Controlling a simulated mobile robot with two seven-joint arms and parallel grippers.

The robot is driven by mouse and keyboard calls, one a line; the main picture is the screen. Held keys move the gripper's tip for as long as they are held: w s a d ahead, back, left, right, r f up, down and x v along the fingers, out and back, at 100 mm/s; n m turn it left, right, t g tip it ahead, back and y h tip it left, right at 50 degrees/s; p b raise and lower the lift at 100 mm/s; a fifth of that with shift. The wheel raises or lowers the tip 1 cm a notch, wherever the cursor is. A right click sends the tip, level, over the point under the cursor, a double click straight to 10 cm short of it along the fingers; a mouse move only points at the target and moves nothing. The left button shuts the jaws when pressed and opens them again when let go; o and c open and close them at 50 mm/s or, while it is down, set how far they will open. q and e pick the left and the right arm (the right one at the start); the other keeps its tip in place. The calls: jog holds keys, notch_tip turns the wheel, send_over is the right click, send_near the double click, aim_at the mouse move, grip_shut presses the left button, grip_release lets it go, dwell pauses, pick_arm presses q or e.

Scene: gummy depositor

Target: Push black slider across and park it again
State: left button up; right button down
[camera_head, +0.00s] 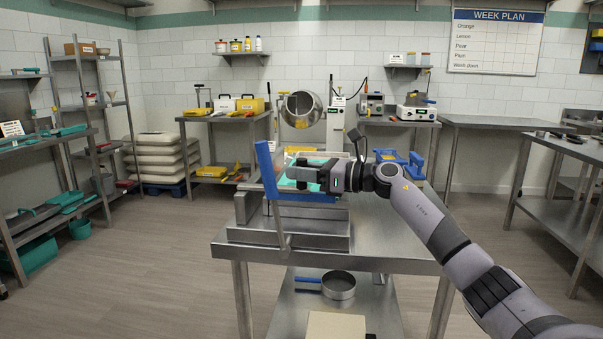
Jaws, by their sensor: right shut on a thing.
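The gummy depositor (315,241) is a steel unit with blue parts that stands on the steel table in the middle. My right gripper (304,175) reaches in from the right over its top and is shut on the black slider (302,162). The dark fingers and the slider overlap, so the slider's edges are hard to tell apart. A teal surface (290,183) shows below and beside the fingers. A blue upright bar (267,172) stands at the unit's left side, with a grey lever (279,222) in front. My left gripper is not in view.
The steel table (385,250) has bare room to the right of the unit. A blue frame-like part (404,163) lies at its back right. A tilted steel drum (301,108) stands behind.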

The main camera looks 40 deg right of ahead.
jog(key=shift+s+a+f, duration=0.1)
jog(key=shift+a, duration=0.1)
jog(key=shift+a, duration=0.1)
jog(key=c, duration=1)
grip_release()
jog(key=shift+s, duration=0.1)
jog(key=shift+o, duration=0.2)
jog(key=shift+s, duration=0.1)
jog(key=shift+s+d, duration=0.25)
jog(key=shift+d, duration=0.05)
jog(key=b+v, duration=0.2)
jog(key=v, duration=0.4)
jog(key=shift+s, duration=0.2)
